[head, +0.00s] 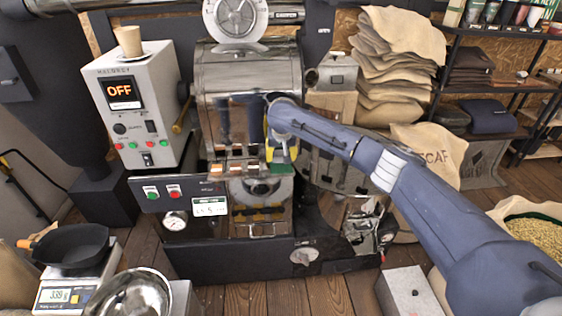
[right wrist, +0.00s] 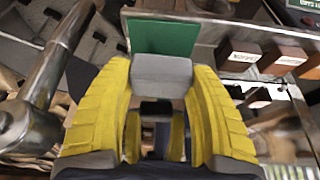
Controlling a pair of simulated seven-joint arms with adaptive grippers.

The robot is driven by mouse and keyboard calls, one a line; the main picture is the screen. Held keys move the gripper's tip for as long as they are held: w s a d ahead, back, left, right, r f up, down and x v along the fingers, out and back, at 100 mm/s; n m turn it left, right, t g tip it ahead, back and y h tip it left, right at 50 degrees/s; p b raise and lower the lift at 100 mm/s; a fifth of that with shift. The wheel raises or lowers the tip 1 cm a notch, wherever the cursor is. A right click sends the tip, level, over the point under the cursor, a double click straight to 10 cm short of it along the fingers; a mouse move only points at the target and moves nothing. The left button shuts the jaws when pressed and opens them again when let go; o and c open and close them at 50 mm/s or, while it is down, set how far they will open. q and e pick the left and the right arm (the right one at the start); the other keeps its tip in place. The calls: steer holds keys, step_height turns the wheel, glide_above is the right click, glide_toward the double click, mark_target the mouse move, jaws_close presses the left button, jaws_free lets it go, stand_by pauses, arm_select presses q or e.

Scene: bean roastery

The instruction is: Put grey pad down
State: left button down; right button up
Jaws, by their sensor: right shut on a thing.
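My right gripper (head: 281,155) reaches in from the right to the front of the roasting machine and is partly hidden by its own wrist in the head view. In the right wrist view, its yellow fingers (right wrist: 161,90) are shut on a grey block, the grey pad (right wrist: 161,72). A flat green piece (right wrist: 160,37) shows just beyond the pad; I cannot tell whether it is part of it. The pad cannot be made out clearly in the head view. My left gripper is not in view.
The roaster drum (head: 248,85) stands behind the gripper. Small labelled wooden blocks (right wrist: 239,54) sit on a metal ledge at the right in the wrist view. A metal pipe (right wrist: 45,85) is close at left. A scale (head: 62,290) with a black pan is at lower left.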

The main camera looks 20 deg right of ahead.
mark_target(281, 161)
steer(key=shift+f, duration=1.4)
steer(key=shift+f, duration=0.1)
steer(key=o, duration=1)
